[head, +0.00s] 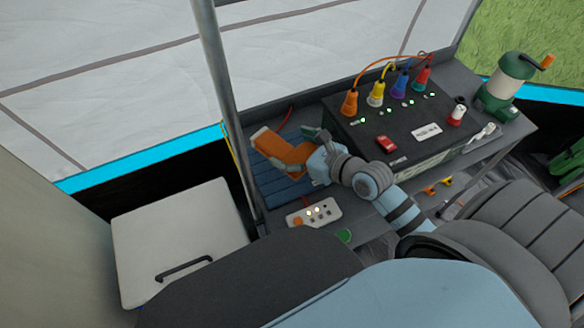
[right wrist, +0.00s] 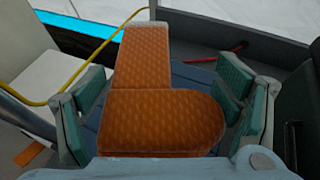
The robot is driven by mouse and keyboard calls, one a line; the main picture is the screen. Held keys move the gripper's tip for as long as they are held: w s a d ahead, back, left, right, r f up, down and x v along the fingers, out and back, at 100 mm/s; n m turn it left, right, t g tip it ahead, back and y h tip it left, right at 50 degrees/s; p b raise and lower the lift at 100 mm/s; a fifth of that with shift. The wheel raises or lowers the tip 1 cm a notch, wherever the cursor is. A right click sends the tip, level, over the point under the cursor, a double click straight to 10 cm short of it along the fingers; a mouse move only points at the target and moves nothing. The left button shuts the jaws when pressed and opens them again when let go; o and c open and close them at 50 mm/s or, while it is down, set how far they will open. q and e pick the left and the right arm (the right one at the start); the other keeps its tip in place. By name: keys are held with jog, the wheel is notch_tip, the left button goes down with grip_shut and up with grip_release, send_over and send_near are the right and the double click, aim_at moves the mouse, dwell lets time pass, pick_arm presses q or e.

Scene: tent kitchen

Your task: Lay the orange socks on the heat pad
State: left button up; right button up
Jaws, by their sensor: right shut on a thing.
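The orange socks (head: 280,148) form a bent L shape with a pale band at one end. In the right wrist view the socks (right wrist: 160,120) lie between the two green-padded fingers. My right gripper (head: 304,155) is shut on the socks, over the heat pad. The heat pad (head: 282,188) is a blue ribbed mat on the grey table, and parts of it show around the socks in the right wrist view (right wrist: 192,78). I cannot tell whether the socks touch the pad. My left gripper is not in view.
A black power box (head: 375,130) with several coloured plugs stands right of the pad. A small control panel (head: 318,213) lies in front of the pad. A grey pole (head: 222,90) rises at the left, beside a white lidded box (head: 180,235). A green grinder (head: 505,88) stands farther right.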

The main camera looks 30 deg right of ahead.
notch_tip(320, 180, down, 6)
jog(key=b, duration=0.3)
jog(key=shift+w+f, duration=0.1)
jog(key=shift+f, duration=0.05)
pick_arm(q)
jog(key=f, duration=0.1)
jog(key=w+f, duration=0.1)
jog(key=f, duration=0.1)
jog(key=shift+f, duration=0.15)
pick_arm(e)
jog(key=o, duration=1.1)
jog(key=shift+c, duration=0.2)
